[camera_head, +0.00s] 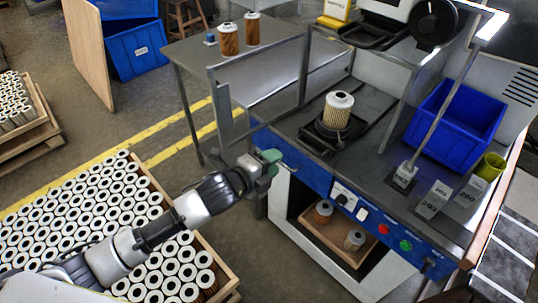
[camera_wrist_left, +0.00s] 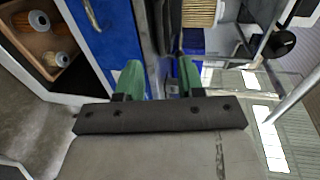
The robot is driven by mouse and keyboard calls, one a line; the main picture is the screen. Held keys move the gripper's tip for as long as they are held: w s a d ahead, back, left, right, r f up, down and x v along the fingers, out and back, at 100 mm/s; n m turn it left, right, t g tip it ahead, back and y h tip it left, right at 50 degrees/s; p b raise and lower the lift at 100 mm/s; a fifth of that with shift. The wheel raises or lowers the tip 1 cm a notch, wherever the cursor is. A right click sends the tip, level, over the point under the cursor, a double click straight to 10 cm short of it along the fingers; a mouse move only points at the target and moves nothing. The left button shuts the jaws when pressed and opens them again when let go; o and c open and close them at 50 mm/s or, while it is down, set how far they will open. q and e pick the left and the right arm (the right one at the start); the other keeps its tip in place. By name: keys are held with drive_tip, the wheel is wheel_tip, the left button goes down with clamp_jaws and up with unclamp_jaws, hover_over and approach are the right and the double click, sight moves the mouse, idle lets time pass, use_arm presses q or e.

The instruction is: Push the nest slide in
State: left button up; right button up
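The nest slide (camera_head: 313,133) is a dark plate on the metal bench top, at the front end of its dark rails. A pale pleated filter cartridge (camera_head: 338,110) with a white top stands upright on it. The cartridge's lower part also shows at the top of the left wrist view (camera_wrist_left: 200,12). My left gripper (camera_head: 272,162) is beside the bench's front left corner, left of and below the slide and apart from it. In the left wrist view its green fingers (camera_wrist_left: 160,78) are apart with nothing held between them. My right gripper is out of view.
A blue control panel (camera_head: 375,213) with buttons runs along the bench front. A metal post (camera_head: 222,115) stands near my left gripper. A blue bin (camera_head: 455,125) and a lamp stand (camera_head: 404,175) are on the bench. A crate of cartridges (camera_head: 215,262) lies below my left arm.

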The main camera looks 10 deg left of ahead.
sight(302, 146)
use_arm(q)
drive_tip(key=x, duration=1.1)
drive_tip(key=shift+s+d+f, duration=0.1)
drive_tip(key=shift+s, duration=0.05)
clamp_jaws()
